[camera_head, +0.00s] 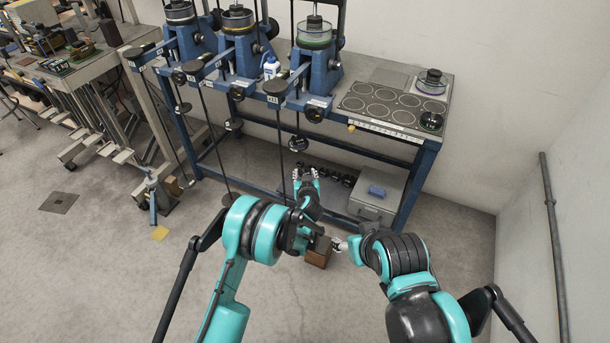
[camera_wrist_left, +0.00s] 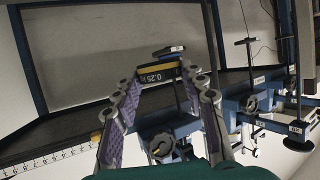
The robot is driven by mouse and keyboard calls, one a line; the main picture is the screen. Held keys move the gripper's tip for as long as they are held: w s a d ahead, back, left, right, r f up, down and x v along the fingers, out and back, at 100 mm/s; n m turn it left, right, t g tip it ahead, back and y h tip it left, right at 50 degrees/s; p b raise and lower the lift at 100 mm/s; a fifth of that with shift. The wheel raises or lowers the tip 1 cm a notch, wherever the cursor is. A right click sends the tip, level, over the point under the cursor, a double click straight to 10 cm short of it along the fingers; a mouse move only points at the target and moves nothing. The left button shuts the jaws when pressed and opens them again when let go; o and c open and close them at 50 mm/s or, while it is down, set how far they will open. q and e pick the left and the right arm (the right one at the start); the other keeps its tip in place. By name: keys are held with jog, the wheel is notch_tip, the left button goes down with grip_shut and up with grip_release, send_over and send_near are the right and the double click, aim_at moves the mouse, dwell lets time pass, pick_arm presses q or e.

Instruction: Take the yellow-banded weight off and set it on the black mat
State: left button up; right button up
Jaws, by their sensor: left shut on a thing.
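My left gripper (camera_head: 306,174) reaches up in front of the blue bench, below the right lever frame (camera_head: 312,72). In the left wrist view its fingers (camera_wrist_left: 158,76) are shut on the yellow-banded weight (camera_wrist_left: 160,73), a dark piece marked 0.25 kg. The weight cannot be made out in the head view. Whether it touches a hanger is unclear. A dark panel with several ringed circles (camera_head: 384,103) lies on the bench top at right; I cannot tell for sure that it is the black mat. My right gripper (camera_head: 340,245) is low at centre, too small to read.
Two more lever frames (camera_head: 238,50) stand to the left. Hanging rods with black discs (camera_head: 298,143) drop in front of the bench. Weights (camera_head: 431,121) stand at the bench's right end. A grey box (camera_head: 377,199) sits on the low shelf. The floor at right is clear.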

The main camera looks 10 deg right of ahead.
pick_arm(q)
jog(key=shift+s+d, duration=0.3)
jog(key=shift+s, duration=0.65)
jog(key=shift+s+d, duration=0.25)
jog(key=shift+s, duration=0.7)
jog(key=shift+s+d, duration=0.3)
jog(key=shift+s, duration=0.65)
jog(key=shift+a+r, duration=0.1)
